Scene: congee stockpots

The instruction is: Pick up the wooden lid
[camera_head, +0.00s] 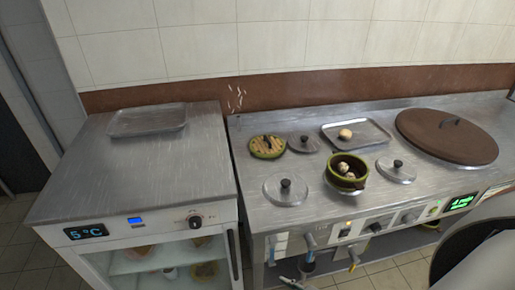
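A large round brown lid (424,132) with a dark bar handle on top lies flat at the right end of the steel counter, near the back wall. It looks like wood. A small green-rimmed round piece with tan slats and a dark knob (267,146) lies further left on the same counter. I cannot tell whether it is a lid or a covered pot. Neither of my grippers can be made out in the head view.
Metal lids (286,190) with black knobs, a green pot (346,171) and a tray (375,130) holding a round item stand on the counter. A cooler (120,170) with an empty-looking tray (147,120) on top is at left. A pale curved body blocks the lower right.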

